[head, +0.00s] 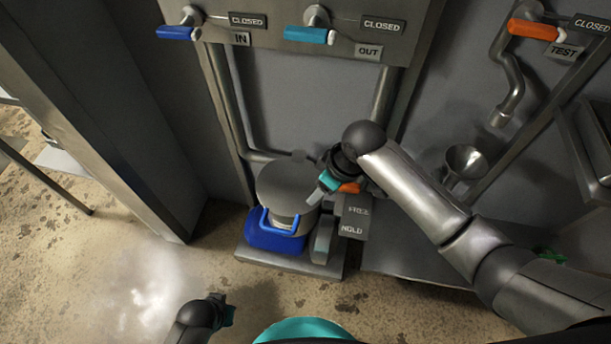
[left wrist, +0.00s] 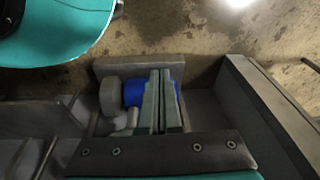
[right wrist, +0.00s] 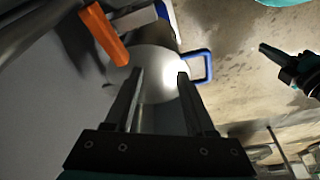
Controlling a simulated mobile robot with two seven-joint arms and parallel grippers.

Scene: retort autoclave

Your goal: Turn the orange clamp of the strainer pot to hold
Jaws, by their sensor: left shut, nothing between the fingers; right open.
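The strainer pot (head: 287,187) is a grey cylinder with a blue handle, standing on a low plinth at the wall. The orange clamp (head: 350,187) is a short bar at the pot's right side, partly hidden by my right gripper, just above the FREE label. My right gripper (head: 324,190) is above the pot's right edge. In the right wrist view its fingers (right wrist: 157,85) are open over the pot lid, with the orange clamp (right wrist: 104,35) left of and apart from them. My left gripper (head: 226,311) is low in front, shut and empty; its fingers (left wrist: 165,78) cover part of the pot.
A plate (head: 355,217) reads FREE above HOLD. Blue (head: 174,33), teal (head: 306,35) and orange (head: 533,30) valve levers sit on the wall above, by CLOSED signs. A funnel (head: 465,160) is at the right.

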